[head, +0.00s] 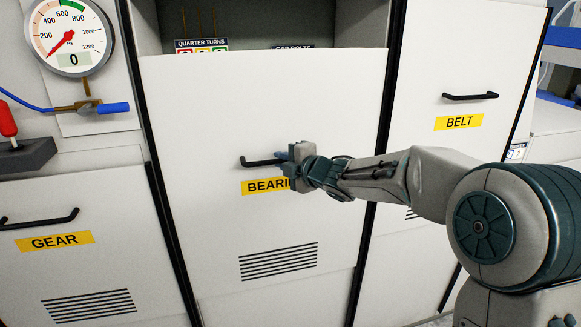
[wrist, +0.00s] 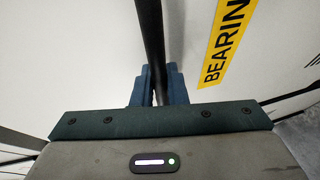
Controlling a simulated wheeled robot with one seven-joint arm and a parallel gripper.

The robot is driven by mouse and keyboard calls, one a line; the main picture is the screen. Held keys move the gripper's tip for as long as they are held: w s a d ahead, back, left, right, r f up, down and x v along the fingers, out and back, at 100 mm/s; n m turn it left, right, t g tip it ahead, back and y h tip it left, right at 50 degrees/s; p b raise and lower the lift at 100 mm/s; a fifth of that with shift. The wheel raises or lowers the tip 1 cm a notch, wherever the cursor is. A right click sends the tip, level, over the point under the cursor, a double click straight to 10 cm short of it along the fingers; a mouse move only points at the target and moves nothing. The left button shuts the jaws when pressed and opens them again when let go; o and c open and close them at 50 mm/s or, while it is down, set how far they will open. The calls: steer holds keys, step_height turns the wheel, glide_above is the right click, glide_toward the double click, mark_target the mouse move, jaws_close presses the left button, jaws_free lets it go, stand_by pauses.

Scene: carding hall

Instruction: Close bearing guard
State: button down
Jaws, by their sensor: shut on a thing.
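The bearing guard (head: 210,205) is a white panel with a yellow "BEARING" label (head: 262,187), a black bar handle (head: 258,163) and a row of vent slots. Its top edge stands below the top of the opening, with a dark recess showing above it. My gripper (head: 284,158) is at the right part of the handle. In the wrist view, the blue fingers (wrist: 158,88) are shut around the black handle (wrist: 150,45), with the yellow label (wrist: 227,40) beside them. My gripper and arm hide the handle's right end and part of the label.
The gear guard (head: 110,265) is at the left and the belt guard (head: 460,60) at the right, each with a handle. A pressure gauge (head: 70,35) and a blue-handled valve (head: 112,108) are at upper left. A "QUARTER TURNS" sign (head: 201,44) shows in the recess above the bearing guard.

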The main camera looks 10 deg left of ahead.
mark_target(272, 106)
step_height(272, 106, up, 14)
steer(key=p, duration=0.9)
steer(key=shift+f+p, duration=0.1)
steer(key=shift+p, duration=0.25)
steer(key=c, duration=1.5)
jaws_free()
steer(key=shift+o, duration=0.2)
steer(key=b+v, duration=0.1)
steer(key=v, duration=1.2)
steer(key=shift+s+d, duration=0.25)
steer(key=shift+d, duration=0.05)
